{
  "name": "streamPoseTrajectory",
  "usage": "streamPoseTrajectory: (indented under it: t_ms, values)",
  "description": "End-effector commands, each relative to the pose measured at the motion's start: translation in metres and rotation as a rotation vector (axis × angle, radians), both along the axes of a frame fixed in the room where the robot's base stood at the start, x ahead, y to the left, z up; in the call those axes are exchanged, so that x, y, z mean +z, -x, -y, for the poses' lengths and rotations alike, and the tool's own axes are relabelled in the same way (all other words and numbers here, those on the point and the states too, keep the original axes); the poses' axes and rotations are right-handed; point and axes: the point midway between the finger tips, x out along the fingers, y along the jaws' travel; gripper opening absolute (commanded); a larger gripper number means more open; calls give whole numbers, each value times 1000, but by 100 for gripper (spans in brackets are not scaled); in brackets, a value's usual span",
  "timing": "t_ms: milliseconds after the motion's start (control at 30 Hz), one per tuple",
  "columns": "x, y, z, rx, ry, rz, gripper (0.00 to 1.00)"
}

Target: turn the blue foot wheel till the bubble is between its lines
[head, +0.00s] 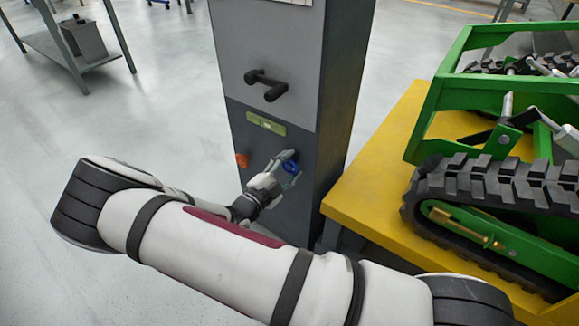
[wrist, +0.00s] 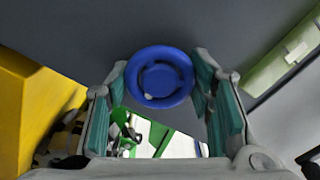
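The blue foot wheel (head: 289,166) is on the lower front of the grey cabinet; the wrist view shows it face on as a round blue wheel (wrist: 160,77). My gripper (head: 282,174) is at the wheel. In the wrist view its two teal-padded fingers (wrist: 160,88) stand apart, one on each side of the wheel, close to its rim; whether they touch it is unclear. The yellow-green level vial (head: 266,124) is above the wheel, and partly in the wrist view (wrist: 285,58). Its bubble and lines are too small to make out.
An orange knob (head: 242,160) is left of the blue wheel. A black handle (head: 266,85) sticks out above the vial. The yellow platform (head: 372,190) with a green tracked carrier (head: 490,195) stands close on the right. Open floor lies to the left.

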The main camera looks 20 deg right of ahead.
Motion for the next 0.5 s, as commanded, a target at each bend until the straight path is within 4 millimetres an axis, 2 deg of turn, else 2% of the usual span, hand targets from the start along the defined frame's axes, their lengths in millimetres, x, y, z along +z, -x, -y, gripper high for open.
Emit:
streamPoseTrajectory:
  t_ms: [267,500]
  values:
    - [0,0,0,-1,-10,12,20]
    - [1,1,1,-3,-71,93,20]
